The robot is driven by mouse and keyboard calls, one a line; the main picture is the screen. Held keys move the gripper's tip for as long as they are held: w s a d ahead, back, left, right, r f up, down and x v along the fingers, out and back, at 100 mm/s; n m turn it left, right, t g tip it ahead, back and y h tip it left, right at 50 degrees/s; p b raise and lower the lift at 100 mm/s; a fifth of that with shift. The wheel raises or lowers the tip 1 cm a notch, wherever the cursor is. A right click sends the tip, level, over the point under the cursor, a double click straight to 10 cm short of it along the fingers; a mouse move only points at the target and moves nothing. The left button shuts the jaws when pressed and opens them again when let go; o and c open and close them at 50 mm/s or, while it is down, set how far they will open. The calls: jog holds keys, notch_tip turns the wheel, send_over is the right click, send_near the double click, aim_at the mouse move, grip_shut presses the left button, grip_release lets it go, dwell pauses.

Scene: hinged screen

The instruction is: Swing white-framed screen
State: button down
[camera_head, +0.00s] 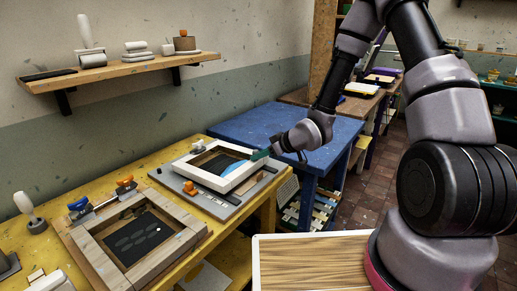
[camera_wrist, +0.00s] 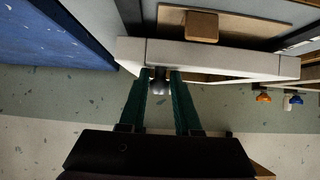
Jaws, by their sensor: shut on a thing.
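The white-framed screen (camera_head: 207,179) lies over a grey base board (camera_head: 218,208) on the yellow table, with a dark mesh area inside. In the wrist view its white frame bar (camera_wrist: 215,60) runs across the top. My gripper (camera_head: 262,155) is at the frame's right side in the head view. In the wrist view its two green fingers (camera_wrist: 160,76) reach the bar, with a small grey rounded piece between them. The fingers are shut on the screen at its edge. Whether the frame is slightly raised off the board is hard to tell.
A wood-framed screen (camera_head: 86,245) with orange and blue knobs lies nearer on the yellow table (camera_head: 155,275). A blue table (camera_head: 270,125) stands behind my gripper. A wall shelf (camera_head: 120,70) holds several items. A striped wooden surface (camera_head: 310,262) is at the front.

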jog(key=shift+s+d+f, duration=0.1)
jog(key=shift+d+f, duration=0.1)
jog(key=shift+f, duration=0.35)
jog(key=shift+f, duration=0.2)
jog(key=c, duration=0.5)
grip_release()
jog(key=shift+c, duration=0.2)
